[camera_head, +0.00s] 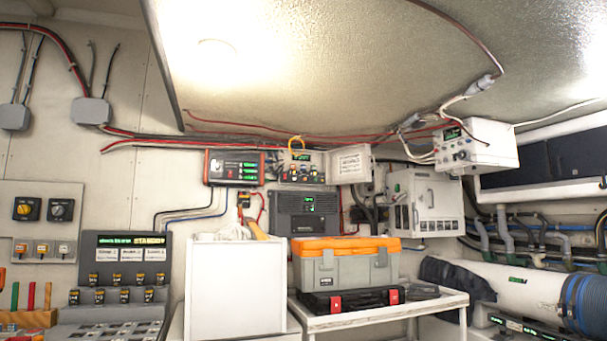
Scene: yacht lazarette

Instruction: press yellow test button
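I cannot make out for sure which control is the yellow test button. On the left wall, a black square control with a yellow round face (26,209) sits beside a similar one with a grey face (61,210). Below them is a strip of small orange and white switches (42,249). A panel with a small green display and several small coloured controls (301,173) is on the back wall, with a yellow loop (296,143) above it. Labels are too small to read. My gripper is not in view.
A sloping console (118,280) stands at lower left. A white box (234,290) and a grey-orange toolbox (346,265) on a black case (350,299) stand before the back wall. A white table (385,316) carries the toolbox. A white pipe (520,285) lies at right.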

